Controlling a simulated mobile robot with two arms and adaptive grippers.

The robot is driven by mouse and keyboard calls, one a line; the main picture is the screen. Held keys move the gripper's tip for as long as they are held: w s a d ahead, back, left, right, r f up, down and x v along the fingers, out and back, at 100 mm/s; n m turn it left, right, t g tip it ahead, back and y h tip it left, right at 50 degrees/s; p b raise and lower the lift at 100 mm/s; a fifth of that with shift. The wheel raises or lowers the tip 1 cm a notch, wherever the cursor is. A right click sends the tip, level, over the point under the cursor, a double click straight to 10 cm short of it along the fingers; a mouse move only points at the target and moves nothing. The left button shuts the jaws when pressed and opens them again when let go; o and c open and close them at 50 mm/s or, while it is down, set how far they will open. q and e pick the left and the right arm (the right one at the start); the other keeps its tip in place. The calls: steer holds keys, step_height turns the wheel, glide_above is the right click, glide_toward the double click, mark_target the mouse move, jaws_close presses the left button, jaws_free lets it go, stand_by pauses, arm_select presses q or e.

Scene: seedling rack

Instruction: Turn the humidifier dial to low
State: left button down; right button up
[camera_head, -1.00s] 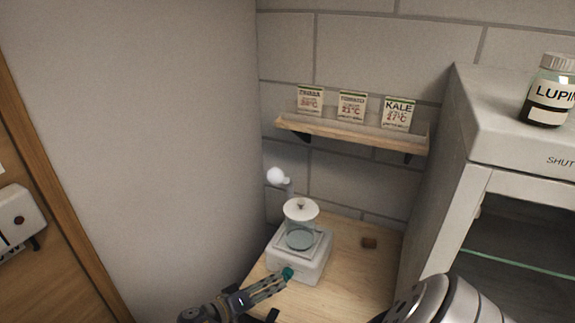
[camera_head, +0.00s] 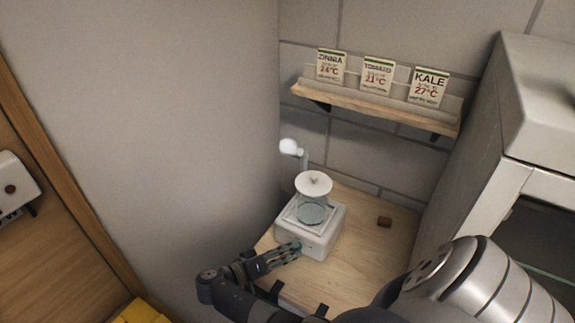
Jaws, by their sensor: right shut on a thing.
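The humidifier (camera_head: 323,246) is a white square box with a clear tank, a white round lid and a spout with a white ball. It stands on a wooden table top in the corner. Its dial, a small greenish knob (camera_head: 296,247) on the front face, is mostly hidden by my right gripper's fingers. My right gripper (camera_head: 292,252) is shut on the dial at the front of the humidifier. The dial's marks and pointer cannot be read. My left gripper is not in view.
A small brown block (camera_head: 384,222) lies on the table (camera_head: 345,280) right of the humidifier. A shelf (camera_head: 380,107) with seed packets hangs above. A white cabinet (camera_head: 465,190) stands at the right. A wall-mounted box (camera_head: 15,185) and something yellow (camera_head: 138,312) show at the left.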

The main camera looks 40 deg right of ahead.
steer(key=shift+m, duration=0.4)
steer(key=shift+s+d+m+t+y+b, duration=0.1)
steer(key=shift+m+t+y+b, duration=0.2)
steer(key=shift+m+t+y, duration=0.15)
steer(key=shift+r+m+t, duration=0.15)
steer(key=shift+m+t, duration=0.1)
steer(key=shift+m, duration=0.1)
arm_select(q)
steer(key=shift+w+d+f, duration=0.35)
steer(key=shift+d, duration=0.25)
arm_select(e)
steer(key=o, duration=0.8)
steer(key=shift+d, duration=0.1)
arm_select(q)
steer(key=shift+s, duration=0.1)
